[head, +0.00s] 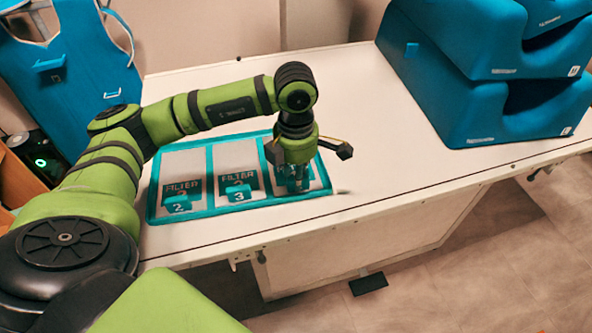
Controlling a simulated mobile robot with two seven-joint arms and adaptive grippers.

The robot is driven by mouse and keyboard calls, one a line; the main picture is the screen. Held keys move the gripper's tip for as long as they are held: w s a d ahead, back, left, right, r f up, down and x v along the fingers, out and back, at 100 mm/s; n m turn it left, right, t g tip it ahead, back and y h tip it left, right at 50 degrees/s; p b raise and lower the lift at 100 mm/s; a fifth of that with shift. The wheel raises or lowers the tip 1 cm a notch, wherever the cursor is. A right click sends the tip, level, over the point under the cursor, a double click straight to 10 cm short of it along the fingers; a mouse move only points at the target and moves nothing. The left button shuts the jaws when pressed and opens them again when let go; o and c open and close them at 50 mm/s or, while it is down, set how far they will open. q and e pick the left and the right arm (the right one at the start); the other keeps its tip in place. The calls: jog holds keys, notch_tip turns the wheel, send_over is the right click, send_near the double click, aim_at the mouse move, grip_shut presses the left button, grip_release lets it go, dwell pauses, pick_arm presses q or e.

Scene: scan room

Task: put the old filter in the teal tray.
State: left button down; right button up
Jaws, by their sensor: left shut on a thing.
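The teal tray (236,132) lies on the white table and has three compartments side by side. Filters with dark labels and teal grips lie in the left compartment (181,165) and the middle one (235,157). My left gripper (298,184) points down over the right compartment and is shut on the teal grip of a filter (317,173) there. The gripper hides most of this filter and its label, so I cannot tell whether it rests fully on the tray floor. My right gripper is not in view.
Large blue padded blocks (450,85) are stacked at the table's right rear. A blue chair-like piece (75,75) stands at the left. The white table (345,95) is clear behind and right of the tray. Its front edge runs close to the tray.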

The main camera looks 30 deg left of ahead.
pick_arm(q)
jog(key=shift+f, duration=0.15)
jog(key=c, duration=1.1)
grip_release()
jog(key=shift+r+b, duration=0.75)
jog(key=shift+r, duration=5.45)
